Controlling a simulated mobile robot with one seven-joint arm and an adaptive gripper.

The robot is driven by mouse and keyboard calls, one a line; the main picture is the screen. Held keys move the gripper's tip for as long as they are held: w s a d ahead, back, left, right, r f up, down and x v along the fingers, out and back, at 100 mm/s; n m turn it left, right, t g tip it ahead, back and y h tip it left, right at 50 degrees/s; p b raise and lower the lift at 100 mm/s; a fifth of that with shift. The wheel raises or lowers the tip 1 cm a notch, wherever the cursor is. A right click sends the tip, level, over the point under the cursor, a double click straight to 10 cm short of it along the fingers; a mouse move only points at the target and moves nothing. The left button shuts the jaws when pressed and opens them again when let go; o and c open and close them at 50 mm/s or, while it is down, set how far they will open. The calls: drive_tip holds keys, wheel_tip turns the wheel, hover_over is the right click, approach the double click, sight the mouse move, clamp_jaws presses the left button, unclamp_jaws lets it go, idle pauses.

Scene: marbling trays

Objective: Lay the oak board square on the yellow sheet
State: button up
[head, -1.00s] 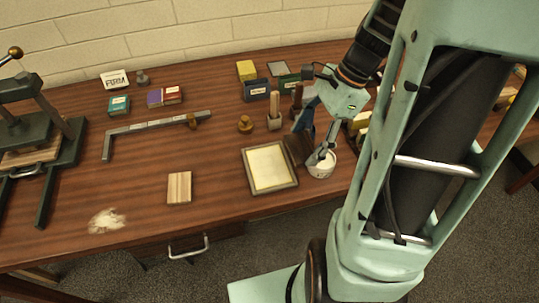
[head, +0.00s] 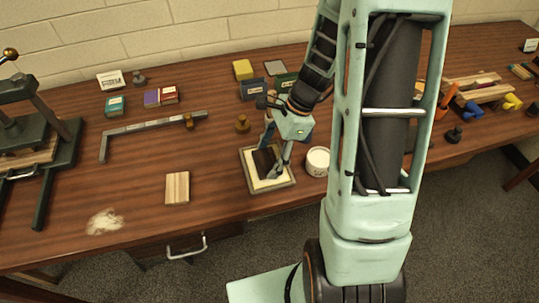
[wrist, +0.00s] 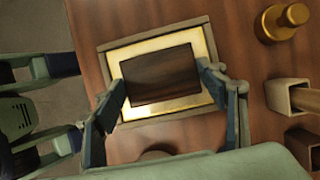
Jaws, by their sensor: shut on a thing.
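The yellow sheet (wrist: 208,50) is pale yellow and lies in a shallow grey-framed tray (wrist: 145,37) on the table; it also shows in the head view (head: 250,165). My gripper (wrist: 160,82) is shut on a dark brown wooden board (wrist: 158,75), one finger at each short end. The board is over the sheet, inside the frame, its edges close to parallel with the sheet's. A yellow margin shows around most of it. Whether it touches the sheet I cannot tell. In the head view the board (head: 265,161) is partly hidden by my gripper.
A white tub (head: 317,162) stands just right of the tray. A brass knob (head: 242,124) stands behind it. A pale striped wood block (head: 177,188) lies to the left, with a metal square (head: 150,125) behind it. The table between block and tray is clear.

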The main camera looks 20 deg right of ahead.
drive_tip(key=shift+f, duration=0.15)
drive_tip(key=o, duration=1.3)
drive_tip(key=shift+c, duration=0.2)
drive_tip(key=shift+r, duration=0.35)
drive_tip(key=v, duration=1.1)
drive_tip(key=shift+d+r+p, duration=0.15)
drive_tip(key=shift+r+p, duration=0.2)
drive_tip(key=shift+p, duration=0.05)
